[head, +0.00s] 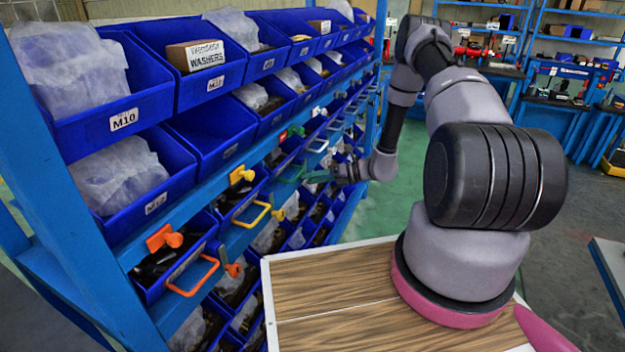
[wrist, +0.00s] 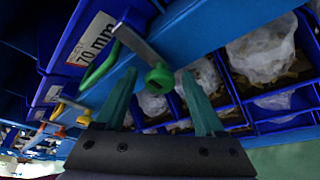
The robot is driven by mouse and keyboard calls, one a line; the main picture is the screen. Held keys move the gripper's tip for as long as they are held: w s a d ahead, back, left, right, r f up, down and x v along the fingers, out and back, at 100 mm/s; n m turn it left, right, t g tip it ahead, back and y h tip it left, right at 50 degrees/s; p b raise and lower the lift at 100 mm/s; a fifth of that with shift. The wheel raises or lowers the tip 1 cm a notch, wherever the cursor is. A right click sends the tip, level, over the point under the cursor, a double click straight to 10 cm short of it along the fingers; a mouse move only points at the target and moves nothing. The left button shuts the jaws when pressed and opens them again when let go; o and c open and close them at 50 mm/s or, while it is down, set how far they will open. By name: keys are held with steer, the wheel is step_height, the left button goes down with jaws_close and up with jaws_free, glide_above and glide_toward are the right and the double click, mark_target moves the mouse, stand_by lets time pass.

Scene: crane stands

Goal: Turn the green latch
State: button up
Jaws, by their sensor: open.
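The green latch shows in the wrist view as a green knob (wrist: 160,77) on a grey bar that slants up to the left. My gripper (wrist: 158,74) is open, with one teal finger on each side of the knob as seen in this view. I cannot tell whether the fingers reach past the knob or touch it. A green drawer handle (wrist: 98,68) is to the left of the latch. In the head view my gripper (head: 310,178) is at the face of the blue rack, small and partly merged with the bins; the latch there is hard to make out.
The blue rack holds many bins, with an orange latch (head: 165,238) and a yellow latch (head: 242,175) nearer. An orange handle (head: 195,278) and a yellow handle (head: 250,213) stick out from drawers. Green floor (head: 385,210) is open right of the rack.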

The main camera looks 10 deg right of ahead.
steer(key=v, duration=1.1)
steer(key=shift+a, duration=0.1)
